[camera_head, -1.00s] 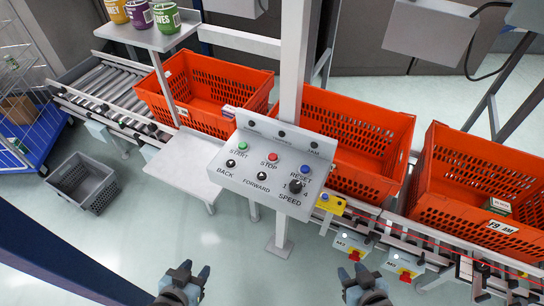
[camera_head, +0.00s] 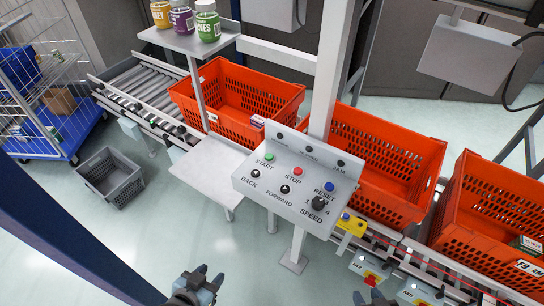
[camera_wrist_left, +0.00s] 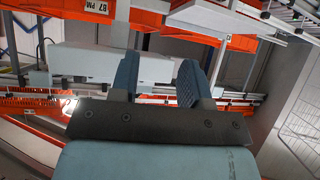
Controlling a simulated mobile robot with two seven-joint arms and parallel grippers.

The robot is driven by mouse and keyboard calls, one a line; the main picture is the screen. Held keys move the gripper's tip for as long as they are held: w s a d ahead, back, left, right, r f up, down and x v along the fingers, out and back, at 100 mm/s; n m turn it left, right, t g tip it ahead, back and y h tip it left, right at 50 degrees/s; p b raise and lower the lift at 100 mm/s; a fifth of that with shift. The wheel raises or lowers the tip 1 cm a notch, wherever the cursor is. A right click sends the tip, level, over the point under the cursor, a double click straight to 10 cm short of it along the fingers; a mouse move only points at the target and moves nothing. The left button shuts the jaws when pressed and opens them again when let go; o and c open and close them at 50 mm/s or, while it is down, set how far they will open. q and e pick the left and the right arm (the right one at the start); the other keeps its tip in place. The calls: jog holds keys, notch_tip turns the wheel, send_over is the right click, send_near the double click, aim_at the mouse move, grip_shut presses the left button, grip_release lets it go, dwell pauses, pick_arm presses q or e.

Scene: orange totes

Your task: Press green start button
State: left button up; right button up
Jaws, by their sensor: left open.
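The green start button (camera_head: 269,156) sits at the upper left of the sloped grey control panel (camera_head: 240,184), above the word START. A red stop button (camera_head: 297,171) is to its right. My left gripper (camera_head: 202,277) is at the bottom of the head view, well below and left of the panel, apart from the button. In the left wrist view its two fingers (camera_wrist_left: 158,76) stand apart with nothing held between them. My right gripper (camera_head: 374,296) shows only its tip at the bottom edge, below and right of the panel; its jaws are not clear.
Orange totes (camera_head: 285,97) stand on the conveyor behind the panel. A grey post (camera_head: 335,60) rises behind it. A small shelf (camera_head: 184,43) holds several jars. A grey side plate (camera_head: 205,172) lies left of the panel. A grey crate (camera_head: 110,183) is on the floor.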

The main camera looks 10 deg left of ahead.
dwell(0.4)
pick_arm(q)
grip_shut()
dwell(1.6)
